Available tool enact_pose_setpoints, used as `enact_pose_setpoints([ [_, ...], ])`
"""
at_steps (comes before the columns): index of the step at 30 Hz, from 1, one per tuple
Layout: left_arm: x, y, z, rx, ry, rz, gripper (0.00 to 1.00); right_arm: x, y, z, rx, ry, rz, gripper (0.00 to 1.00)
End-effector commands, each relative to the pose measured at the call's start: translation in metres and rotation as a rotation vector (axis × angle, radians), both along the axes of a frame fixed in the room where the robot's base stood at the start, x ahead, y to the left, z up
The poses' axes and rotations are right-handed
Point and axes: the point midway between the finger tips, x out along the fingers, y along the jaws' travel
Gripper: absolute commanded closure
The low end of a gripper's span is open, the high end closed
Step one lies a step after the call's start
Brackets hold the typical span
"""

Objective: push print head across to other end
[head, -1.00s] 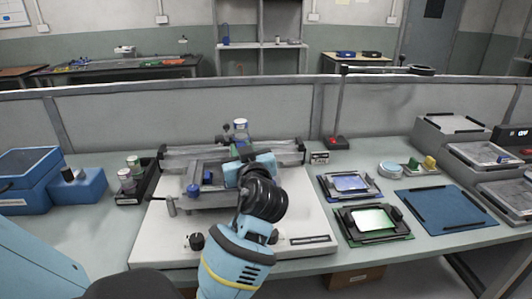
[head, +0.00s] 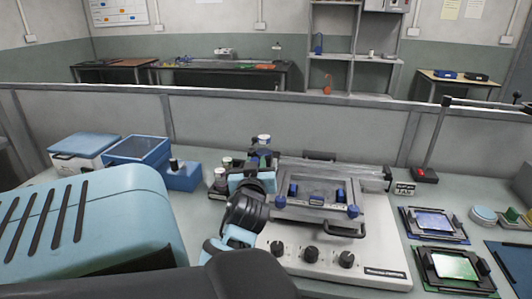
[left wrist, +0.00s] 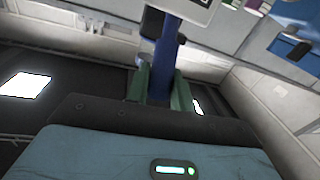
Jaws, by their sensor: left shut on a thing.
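The print head (head: 264,142), with a white-capped top and blue parts, is at the left end of the printer's rail in the head view. My left gripper (head: 260,168) reaches it from the front and is shut on it. In the left wrist view, the green fingers of the gripper (left wrist: 160,88) close around a dark blue upright part of the print head (left wrist: 165,55). The gripper and wrist hide the print head's lower part in the head view. The printer (head: 375,250) has a pale base with dark knobs and a raised frame. My right gripper is not in view.
Jars (head: 219,180) stand in a dark holder just left of the printer. Blue boxes (head: 137,150) are farther left. A blue-lit framed panel (head: 434,223) and a green one (head: 453,266) lie to the right. A low partition (head: 230,112) runs behind the bench.

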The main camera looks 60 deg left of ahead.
Motion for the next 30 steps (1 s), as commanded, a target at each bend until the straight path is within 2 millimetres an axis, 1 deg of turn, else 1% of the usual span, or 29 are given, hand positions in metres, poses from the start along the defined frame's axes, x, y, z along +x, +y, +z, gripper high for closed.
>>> enact_pose_setpoints([
  [3,-0.0031,0.0027,-0.0007,-0.002,0.001,0.002,1.0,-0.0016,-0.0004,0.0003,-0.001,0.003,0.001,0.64],
  [13,-0.0043,0.004,-0.0011,-0.001,0.003,0.006,1.0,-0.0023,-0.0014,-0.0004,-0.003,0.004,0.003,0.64],
  [14,-0.0044,0.0041,-0.0012,-0.001,0.003,0.007,0.74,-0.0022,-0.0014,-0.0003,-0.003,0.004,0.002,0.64],
  [18,-0.004,0.0038,-0.001,-0.002,0.002,0.005,0.56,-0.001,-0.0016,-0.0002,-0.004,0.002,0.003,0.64],
  [26,-0.0033,0.0027,-0.0006,-0.001,0.001,0.002,0.55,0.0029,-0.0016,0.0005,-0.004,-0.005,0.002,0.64],
  [30,-0.007,-0.0045,-0.0014,-0.002,0.001,0.001,0.55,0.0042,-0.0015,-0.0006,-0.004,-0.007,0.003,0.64],
])
